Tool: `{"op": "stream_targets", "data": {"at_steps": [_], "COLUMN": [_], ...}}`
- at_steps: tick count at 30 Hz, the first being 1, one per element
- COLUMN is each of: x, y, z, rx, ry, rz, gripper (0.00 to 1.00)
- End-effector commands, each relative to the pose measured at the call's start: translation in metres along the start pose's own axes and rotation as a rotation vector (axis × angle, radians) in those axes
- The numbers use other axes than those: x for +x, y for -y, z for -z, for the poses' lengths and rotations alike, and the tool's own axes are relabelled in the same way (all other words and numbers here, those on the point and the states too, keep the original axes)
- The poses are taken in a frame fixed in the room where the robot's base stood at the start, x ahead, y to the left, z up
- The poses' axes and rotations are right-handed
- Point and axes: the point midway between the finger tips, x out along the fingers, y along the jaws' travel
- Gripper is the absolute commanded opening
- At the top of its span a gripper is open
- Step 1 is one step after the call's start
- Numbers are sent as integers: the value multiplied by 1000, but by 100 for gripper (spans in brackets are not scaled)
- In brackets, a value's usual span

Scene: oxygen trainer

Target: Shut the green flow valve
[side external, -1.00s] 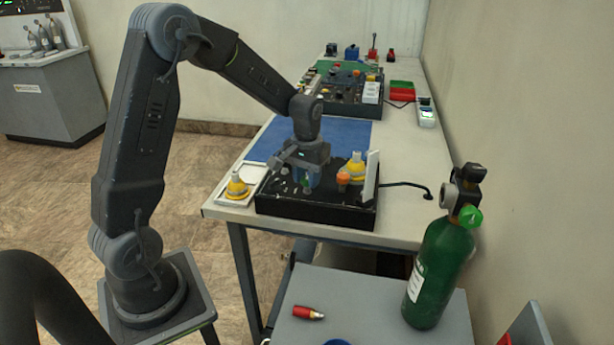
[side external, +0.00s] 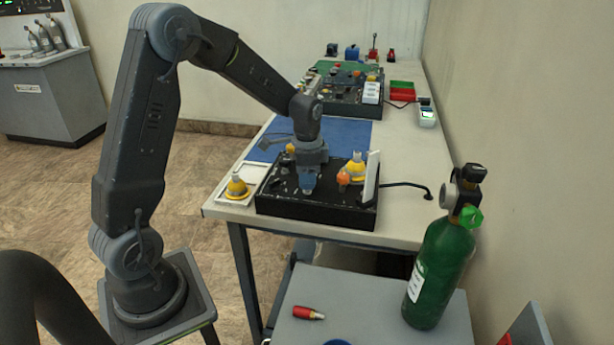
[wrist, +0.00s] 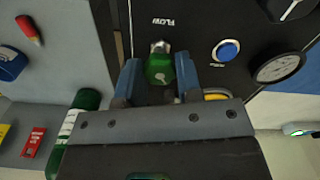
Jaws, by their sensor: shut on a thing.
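The green flow valve (wrist: 160,70) sits on the black panel (wrist: 205,20) under the "FLOW" label in the wrist view. My gripper (wrist: 158,75) has its two blue fingers on either side of the valve and is shut on it. In the side external view my gripper (side external: 308,188) points down at the black panel box (side external: 310,212). The valve is hidden behind the fingers there.
A blue button (wrist: 228,51) and a round gauge (wrist: 278,68) are right of the valve. An orange knob (side external: 343,178) and a yellow fitting (side external: 355,167) stand close to my gripper. A green cylinder (side external: 437,275) stands on the grey cart in front.

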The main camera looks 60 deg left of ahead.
Motion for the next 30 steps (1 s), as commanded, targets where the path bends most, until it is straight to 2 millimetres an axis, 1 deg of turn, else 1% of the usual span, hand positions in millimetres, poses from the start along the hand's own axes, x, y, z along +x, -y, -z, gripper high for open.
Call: {"op": "stream_targets", "data": {"at_steps": [6,15,22,30], "x": [-1,-1,-1,-1], "y": [0,1,1,1], "z": [0,0,1,1], "rx": [199,420,521,565], "ry": [-1,-1,-1,-2], "rz": [1,1,2,2], "gripper": [9,9,9,9]}}
